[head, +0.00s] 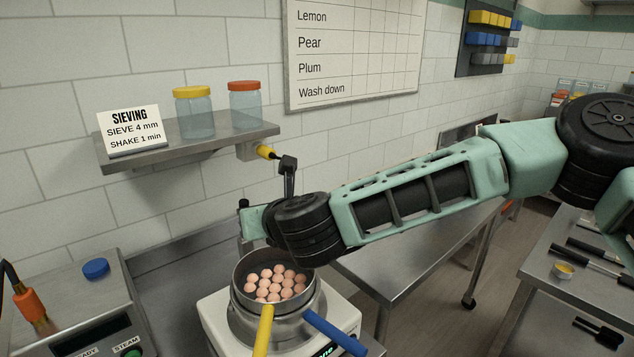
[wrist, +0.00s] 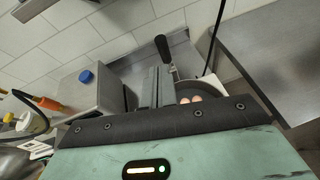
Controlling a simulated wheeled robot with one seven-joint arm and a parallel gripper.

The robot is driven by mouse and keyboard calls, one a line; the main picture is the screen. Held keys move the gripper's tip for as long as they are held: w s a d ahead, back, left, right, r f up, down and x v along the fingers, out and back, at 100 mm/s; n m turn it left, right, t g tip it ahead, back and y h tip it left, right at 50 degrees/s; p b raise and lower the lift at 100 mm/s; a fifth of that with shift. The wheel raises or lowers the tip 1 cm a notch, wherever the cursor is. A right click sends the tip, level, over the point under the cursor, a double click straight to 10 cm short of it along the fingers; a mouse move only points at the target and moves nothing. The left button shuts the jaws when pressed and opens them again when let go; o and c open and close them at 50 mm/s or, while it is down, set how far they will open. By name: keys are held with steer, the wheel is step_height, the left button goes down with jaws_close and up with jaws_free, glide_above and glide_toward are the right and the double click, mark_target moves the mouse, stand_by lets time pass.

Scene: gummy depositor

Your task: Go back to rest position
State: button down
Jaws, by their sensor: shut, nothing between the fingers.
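My gripper (wrist: 157,84) shows in the wrist view with its two grey fingers together and nothing between them. In the head view my arm reaches in from the right, and its hand is above and behind a round metal sieve (head: 241,291). The fingers do not show clearly there. The sieve holds several pink balls (head: 275,284); two of them also show in the wrist view (wrist: 190,100), just right of the fingers. The sieve sits on a white machine (head: 213,318) with a small display.
A yellow handle (head: 263,331) and a blue handle (head: 333,332) stick out in front of the sieve. A wall shelf (head: 190,142) with two jars and a sign is close above. A machine with a blue cap (head: 96,269) stands left; a steel table (head: 420,262) lies right.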

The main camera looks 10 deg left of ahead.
steer(key=s+d+f+n+g+b, duration=0.1)
steer(key=s+f+n+g, duration=0.1)
steer(key=s+n, duration=0.3)
steer(key=s+d+f+n+g+b, duration=0.1)
steer(key=s+f+n+g+b, duration=0.1)
steer(key=s+n, duration=0.3)
steer(key=s+d+f+n+g+b, duration=0.1)
steer(key=s+f+n+g+b, duration=0.1)
steer(key=s+n, duration=0.3)
steer(key=shift+s+d+f+n+g+y, duration=0.1)
steer(key=shift+f+n+g+y, duration=0.1)
steer(key=shift+n, duration=0.95)
steer(key=shift+d+f+n+g+y, duration=0.1)
steer(key=shift+f+n+g+y, duration=0.1)
steer(key=shift+n, duration=0.95)
steer(key=s+d+f+n+g+h+b, duration=0.1)
steer(key=s+d+f+n+h+b, duration=0.1)
steer(key=d, duration=0.8)
steer(key=s+d+f+n+g+h+b, duration=0.1)
steer(key=s+d+n+h, duration=0.3)
steer(key=d+n, duration=0.5)
steer(key=s+d+f+n+g+h+b, duration=0.1)
steer(key=s+d+n, duration=0.4)
steer(key=d, duration=0.7)
step_height(320, 180, down, 2)
steer(key=shift+s+f+n+h+b, duration=0.25)
steer(key=shift+s+n+h+b, duration=0.15)
steer(key=shift+s+h+b, duration=0.6)
steer(key=shift+w, duration=0.25)
